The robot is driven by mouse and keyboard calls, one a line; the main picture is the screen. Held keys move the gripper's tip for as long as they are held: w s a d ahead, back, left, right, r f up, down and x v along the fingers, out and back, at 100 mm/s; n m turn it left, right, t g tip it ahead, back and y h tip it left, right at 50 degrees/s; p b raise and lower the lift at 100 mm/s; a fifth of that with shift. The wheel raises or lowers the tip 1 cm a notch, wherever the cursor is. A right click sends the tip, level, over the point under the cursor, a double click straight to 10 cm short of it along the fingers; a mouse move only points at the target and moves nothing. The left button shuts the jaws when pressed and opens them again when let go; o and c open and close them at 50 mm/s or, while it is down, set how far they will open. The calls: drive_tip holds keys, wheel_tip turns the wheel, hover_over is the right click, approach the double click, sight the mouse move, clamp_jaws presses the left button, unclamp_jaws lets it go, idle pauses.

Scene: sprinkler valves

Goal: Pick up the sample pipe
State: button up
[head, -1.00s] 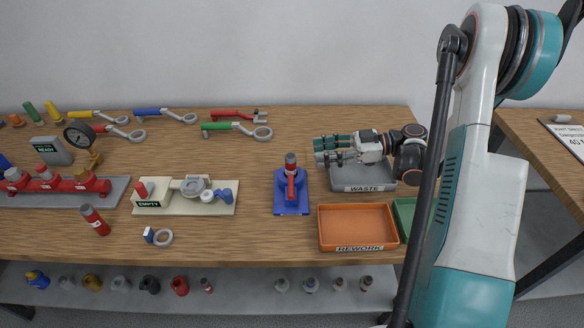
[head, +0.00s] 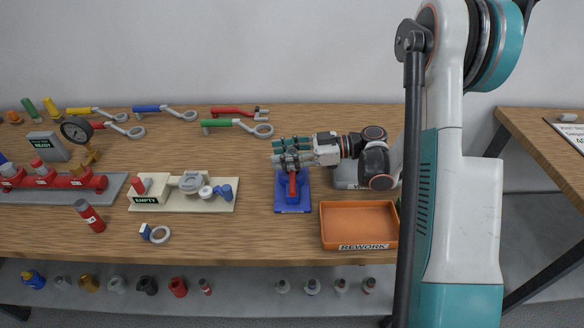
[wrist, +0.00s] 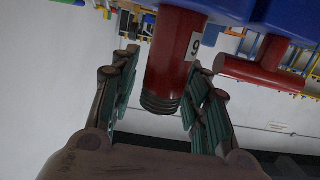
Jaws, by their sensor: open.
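A red pipe with a threaded end and a white label (wrist: 176,55) stands in the blue stand (head: 292,205) at the middle of the bench. In the head view my gripper's fingers hide the pipe's top, and a red part of the stand (head: 292,185) shows below them. My gripper (head: 287,152) is open at the height of the pipe's top. In the wrist view my gripper's fingers (wrist: 162,85) are on both sides of the threaded end, apart from it as far as I can tell.
An orange REWORK tray (head: 360,246) stands right of the stand. A grey WASTE tray (head: 346,182) is partly behind my arm. A cream EMPTY fixture (head: 180,206) is to the left, and wrenches (head: 235,126) lie behind. Clear wood lies between fixture and stand.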

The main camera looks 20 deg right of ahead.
drive_tip(key=shift+x, duration=0.85)
clamp_jaws()
drive_tip(key=shift+r, duration=0.15)
